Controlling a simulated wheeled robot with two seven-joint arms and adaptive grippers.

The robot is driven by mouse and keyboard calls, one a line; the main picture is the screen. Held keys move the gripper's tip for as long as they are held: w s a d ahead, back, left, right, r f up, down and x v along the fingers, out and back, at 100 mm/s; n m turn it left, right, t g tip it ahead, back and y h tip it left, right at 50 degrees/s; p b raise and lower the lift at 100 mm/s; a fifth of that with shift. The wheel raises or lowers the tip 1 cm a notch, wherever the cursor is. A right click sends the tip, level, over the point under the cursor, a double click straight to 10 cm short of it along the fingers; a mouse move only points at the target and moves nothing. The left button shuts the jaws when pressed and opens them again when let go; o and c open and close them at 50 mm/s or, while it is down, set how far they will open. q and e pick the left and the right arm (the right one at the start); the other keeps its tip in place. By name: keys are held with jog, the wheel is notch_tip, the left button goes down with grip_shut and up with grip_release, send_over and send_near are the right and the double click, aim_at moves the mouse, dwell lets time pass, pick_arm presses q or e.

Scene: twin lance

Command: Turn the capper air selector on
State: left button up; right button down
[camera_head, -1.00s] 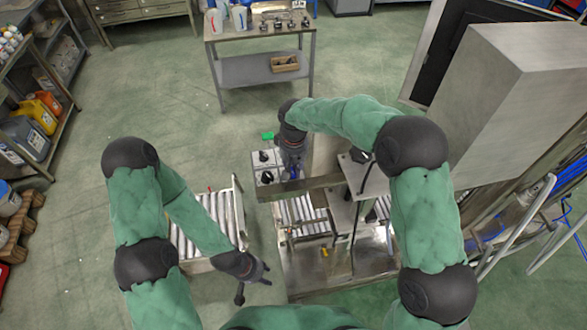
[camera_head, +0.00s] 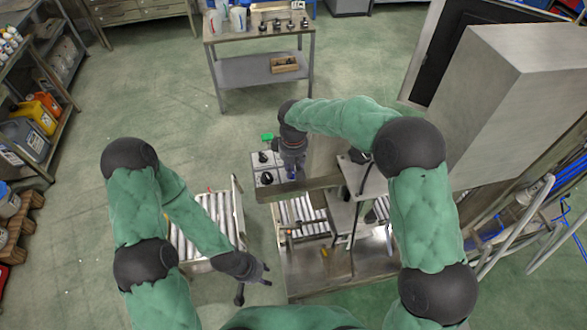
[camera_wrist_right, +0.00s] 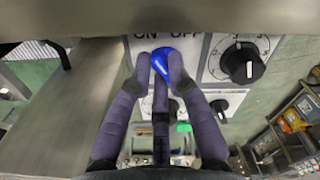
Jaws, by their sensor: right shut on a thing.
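The capper air selector (camera_wrist_right: 161,64) is a blue handle on a pale panel, under the words ON and OFF in the right wrist view. My right gripper (camera_wrist_right: 160,75) is shut on the selector, with its grey fingers around the handle. They cover part of it, and the exact pointing of the handle is hard to tell. In the head view my right gripper (camera_head: 293,172) is at the control box (camera_head: 257,180), and the selector is hidden there. My left gripper (camera_head: 256,283) is open and empty, beside the roller conveyor's right end.
A metal beam (camera_head: 305,188) crosses in front of my right gripper. Roller conveyors (camera_head: 222,212) stand left and right of a gap. Open floor lies behind the box.

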jog(key=c, duration=1.4)
grip_release()
jog(key=shift+c, duration=0.2)
jog(key=shift+r, duration=0.1)
notch_tip(320, 180, up, 12)
